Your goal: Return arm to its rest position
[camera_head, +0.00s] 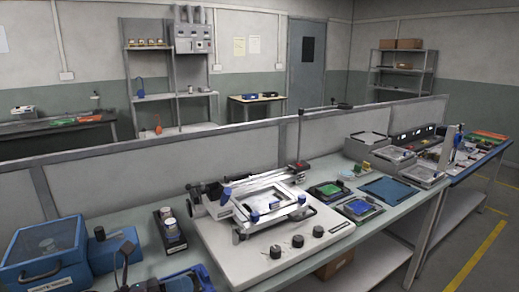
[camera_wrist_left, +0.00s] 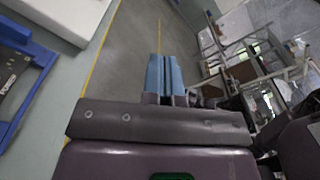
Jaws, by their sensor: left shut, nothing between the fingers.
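My left gripper (camera_wrist_left: 164,76) shows in the left wrist view, its two blue fingers together and empty. They point out over the grey floor, with nothing touching the tips. The workbench edge lies to their left in that view. In the head view, dark and blue parts at the bottom left edge are cut off, and I cannot tell which of them are my left gripper. My right gripper is in neither view.
The workbench (camera_head: 165,266) holds a white fixture board (camera_head: 213,245), a blue box (camera_head: 45,257) and several trays. A low grey partition (camera_head: 100,180) runs behind it. Free floor with a yellow line (camera_head: 484,255) lies to the right. Dark structures crowd the wrist view's right side.

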